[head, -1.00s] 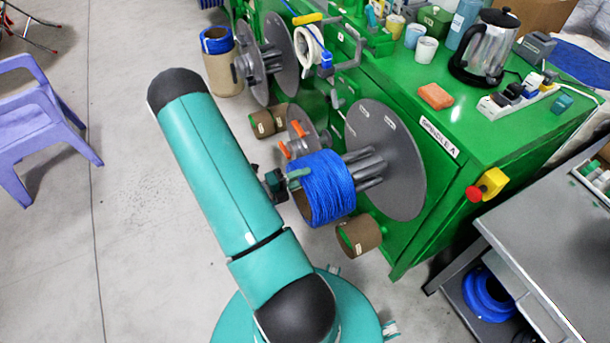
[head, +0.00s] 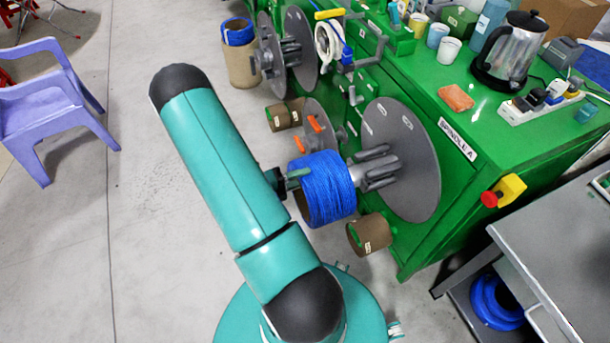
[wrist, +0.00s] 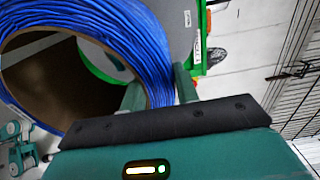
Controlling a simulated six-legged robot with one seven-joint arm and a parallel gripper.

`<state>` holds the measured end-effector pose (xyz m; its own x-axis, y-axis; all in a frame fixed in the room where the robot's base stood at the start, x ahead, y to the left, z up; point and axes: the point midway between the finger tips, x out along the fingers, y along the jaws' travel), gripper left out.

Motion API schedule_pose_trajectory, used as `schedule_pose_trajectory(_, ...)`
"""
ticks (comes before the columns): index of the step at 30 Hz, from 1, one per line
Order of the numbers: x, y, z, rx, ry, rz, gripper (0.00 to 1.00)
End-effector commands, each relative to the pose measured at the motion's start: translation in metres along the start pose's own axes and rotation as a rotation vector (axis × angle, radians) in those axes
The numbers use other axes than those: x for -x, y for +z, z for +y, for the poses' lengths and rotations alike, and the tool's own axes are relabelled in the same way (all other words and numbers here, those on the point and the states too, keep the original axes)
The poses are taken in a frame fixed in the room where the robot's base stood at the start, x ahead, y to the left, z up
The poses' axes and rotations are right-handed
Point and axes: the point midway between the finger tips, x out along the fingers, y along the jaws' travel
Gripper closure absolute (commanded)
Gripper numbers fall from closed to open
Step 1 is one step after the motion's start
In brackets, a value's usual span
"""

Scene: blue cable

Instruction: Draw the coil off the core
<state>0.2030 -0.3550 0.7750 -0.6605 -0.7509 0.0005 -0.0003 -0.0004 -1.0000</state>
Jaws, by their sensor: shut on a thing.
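The blue cable coil (head: 322,190) is wound on a brown cardboard tube and hangs level in front of the grey core (head: 376,168). The core's prongs show to the right of the coil, and a pale shaft shows between them. Whether the shaft's tip is still inside the coil is hidden. My gripper (head: 296,177) is shut on the coil's near left rim. In the wrist view, the fingers (wrist: 158,92) straddle the coil's wall (wrist: 130,35), one inside the bore and one outside. The bore looks open, with a dark brown inside.
The grey spindle plate (head: 402,160) stands behind the core on the green machine (head: 440,195). A cardboard tube (head: 369,235) sits below the core. An orange-handled reel (head: 322,128) is just behind the coil. Open floor (head: 140,220) lies to the left.

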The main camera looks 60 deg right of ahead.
Motion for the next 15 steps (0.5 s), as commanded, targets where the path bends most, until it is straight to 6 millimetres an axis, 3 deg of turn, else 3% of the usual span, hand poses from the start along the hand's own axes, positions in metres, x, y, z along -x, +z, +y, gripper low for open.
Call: schedule_pose_trajectory(15,0.023,0.001,-0.001,-0.002,-0.004,0.0,1.0)
